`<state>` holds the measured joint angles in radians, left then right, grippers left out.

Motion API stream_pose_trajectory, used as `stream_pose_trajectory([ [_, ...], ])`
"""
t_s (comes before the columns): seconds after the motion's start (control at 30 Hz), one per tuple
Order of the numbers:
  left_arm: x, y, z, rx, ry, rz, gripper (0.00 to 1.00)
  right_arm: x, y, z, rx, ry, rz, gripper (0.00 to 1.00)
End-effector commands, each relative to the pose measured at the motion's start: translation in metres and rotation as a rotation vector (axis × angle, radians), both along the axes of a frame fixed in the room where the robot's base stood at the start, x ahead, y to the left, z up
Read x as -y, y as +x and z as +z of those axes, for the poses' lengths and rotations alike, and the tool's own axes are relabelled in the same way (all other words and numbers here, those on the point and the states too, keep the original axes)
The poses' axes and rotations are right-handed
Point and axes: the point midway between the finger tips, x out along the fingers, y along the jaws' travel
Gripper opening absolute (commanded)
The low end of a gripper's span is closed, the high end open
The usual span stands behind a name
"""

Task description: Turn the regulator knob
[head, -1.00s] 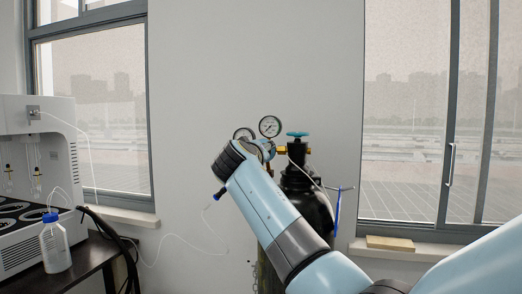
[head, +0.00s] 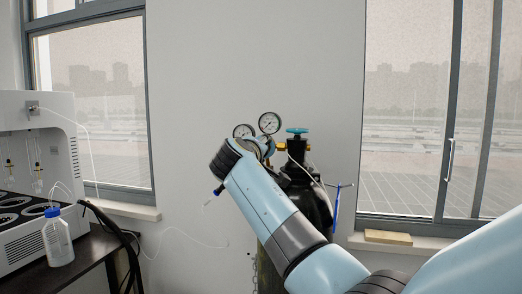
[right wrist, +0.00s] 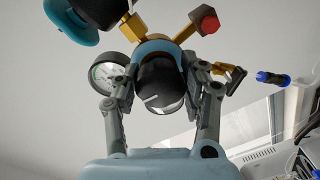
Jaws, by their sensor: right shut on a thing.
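The regulator knob (right wrist: 160,88) is a black round knob with a pale mark, in the middle of the right wrist view. My right gripper (right wrist: 159,72) is shut on it, one finger at each side. Behind the knob is the blue regulator body (right wrist: 157,48) with brass fittings. One gauge (right wrist: 108,75) shows to the left of the knob. In the head view two gauges (head: 269,123) stand above the regulator on the black cylinder (head: 304,195), and my right wrist hides the knob and fingers. My left gripper is not in view.
A teal valve wheel (head: 297,131) tops the cylinder. A blue-ended tube connector (right wrist: 272,78) hangs near the regulator. At the left, a white distiller (head: 37,150) and a blue-capped bottle (head: 57,240) stand on a dark table. A wall and windows lie behind.

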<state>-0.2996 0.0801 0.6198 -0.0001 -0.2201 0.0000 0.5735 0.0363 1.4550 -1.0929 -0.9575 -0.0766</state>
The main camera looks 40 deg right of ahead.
Motion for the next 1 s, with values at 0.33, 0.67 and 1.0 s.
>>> stream_pose_trajectory([
  [0.33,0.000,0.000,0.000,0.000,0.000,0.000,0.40,-0.001,0.000,0.000,0.002,0.002,0.002,0.67],
  [0.67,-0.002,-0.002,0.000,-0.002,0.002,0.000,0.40,-0.003,-0.002,0.000,0.002,0.002,0.002,0.68],
  [1.0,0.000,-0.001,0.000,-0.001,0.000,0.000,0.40,-0.044,-0.037,0.003,0.003,0.006,0.003,0.68],
])
